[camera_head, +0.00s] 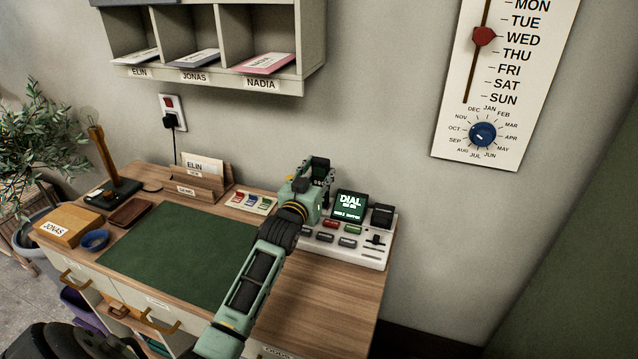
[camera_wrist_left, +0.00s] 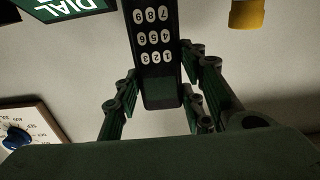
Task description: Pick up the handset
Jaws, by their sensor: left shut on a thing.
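The handset (camera_wrist_left: 155,85) is a dark bar with white round number keys. In the left wrist view it stands between the green-padded fingers of my left gripper (camera_wrist_left: 158,105), which is shut on it. In the head view my left gripper (camera_head: 317,166) is above the back of the desk, at the left end of the white console (camera_head: 372,259). Only a small part of the handset (camera_head: 319,183) shows there, between the fingers. The console's screen (camera_head: 350,205) reads DIAL; the smaller text is too small to read. My right gripper is not in view.
A green mat (camera_head: 170,250) covers much of the wooden desk (camera_head: 335,295). A letter holder (camera_head: 198,187), a lamp (camera_head: 112,165) and a JONAS box (camera_head: 70,227) stand around it. Pigeonholes (camera_head: 215,78) and a calendar board (camera_head: 500,90) are on the wall. The desk's front right is clear.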

